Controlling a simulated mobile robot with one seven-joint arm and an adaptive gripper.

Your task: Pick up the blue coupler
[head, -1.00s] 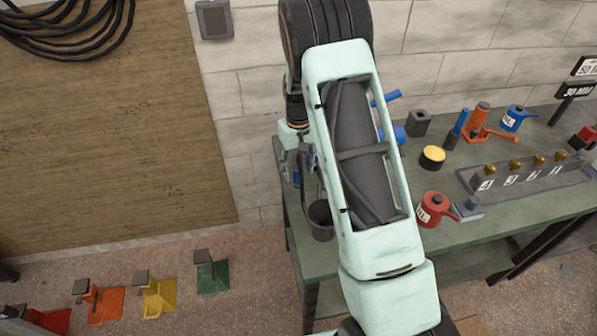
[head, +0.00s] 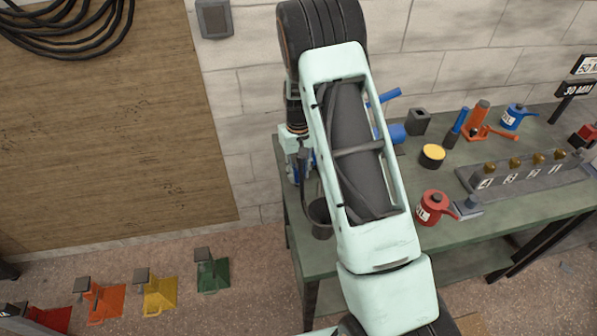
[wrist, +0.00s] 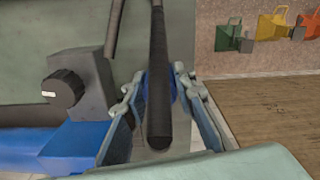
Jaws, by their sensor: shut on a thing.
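My gripper (wrist: 160,100) is shut on the blue coupler, and its two fingers stand on either side of it. Only slivers of the blue coupler (wrist: 171,86) show in the wrist view. A dark rod or hose (wrist: 158,60) runs down in front of it and hides its middle. In the head view my gripper (head: 298,168) is at the left end of the green bench, largely beside my arm. Blue shows at the fingers there, too small to make out.
A grey block with a black knob (wrist: 65,88) and a blue body (wrist: 75,145) lie left of the fingers. A dark cup (head: 321,218) stands on the green bench (head: 330,258). A red pot (head: 432,207), yellow-topped cylinder (head: 432,156) and numbered rack (head: 520,178) are to the right.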

